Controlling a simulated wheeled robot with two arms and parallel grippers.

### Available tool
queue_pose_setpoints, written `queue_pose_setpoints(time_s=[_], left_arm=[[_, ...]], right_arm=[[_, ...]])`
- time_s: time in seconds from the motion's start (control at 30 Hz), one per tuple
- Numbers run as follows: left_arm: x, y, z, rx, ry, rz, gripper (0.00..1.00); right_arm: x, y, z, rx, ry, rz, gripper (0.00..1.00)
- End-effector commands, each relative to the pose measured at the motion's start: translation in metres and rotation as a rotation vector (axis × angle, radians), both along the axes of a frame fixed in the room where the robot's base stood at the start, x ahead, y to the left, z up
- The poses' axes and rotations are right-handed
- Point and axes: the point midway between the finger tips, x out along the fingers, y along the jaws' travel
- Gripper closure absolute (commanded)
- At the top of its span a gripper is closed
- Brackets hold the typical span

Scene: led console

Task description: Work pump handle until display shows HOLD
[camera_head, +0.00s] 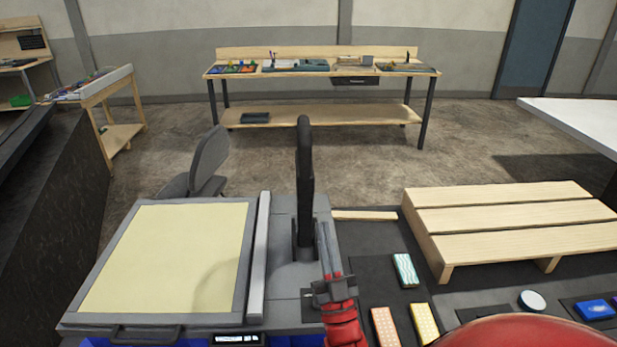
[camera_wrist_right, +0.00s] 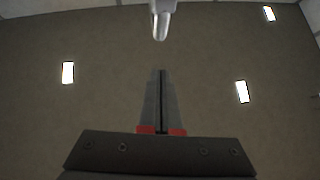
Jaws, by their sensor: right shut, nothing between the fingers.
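The pump handle (camera_head: 305,170) is a black lever standing upright on the grey console (camera_head: 285,215), right of a large pale yellow panel (camera_head: 170,257). The small display (camera_head: 238,339) is at the console's front edge, and its text is too small to read. My right gripper (camera_head: 324,226) is shut and empty, fingers pointing up, just right of the handle's base; I cannot tell if it touches. In the right wrist view its closed fingers (camera_wrist_right: 160,76) point toward the ceiling. My left gripper is not in view.
Right of the console are several patterned blocks (camera_head: 404,270), a slatted wooden rack (camera_head: 510,222), a white round piece (camera_head: 532,300) and a blue item (camera_head: 594,309). A grey chair (camera_head: 205,165) stands behind the console. A workbench (camera_head: 320,70) is farther back.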

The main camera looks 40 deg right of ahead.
Motion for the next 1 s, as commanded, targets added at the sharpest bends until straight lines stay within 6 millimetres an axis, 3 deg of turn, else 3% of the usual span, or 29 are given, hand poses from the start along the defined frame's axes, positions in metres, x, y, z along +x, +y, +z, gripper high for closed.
queue_pose_setpoints(time_s=[0.27, 0.63, 1.0], left_arm=[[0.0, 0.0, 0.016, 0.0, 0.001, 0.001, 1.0], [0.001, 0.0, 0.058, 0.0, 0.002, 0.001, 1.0], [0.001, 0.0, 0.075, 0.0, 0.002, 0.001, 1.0]], right_arm=[[0.016, -0.005, 0.023, -0.003, -0.006, 0.001, 1.0], [0.07, -0.025, 0.081, -0.002, -0.004, 0.001, 1.0], [0.102, -0.038, 0.071, -0.001, 0.001, 0.0, 1.0]])
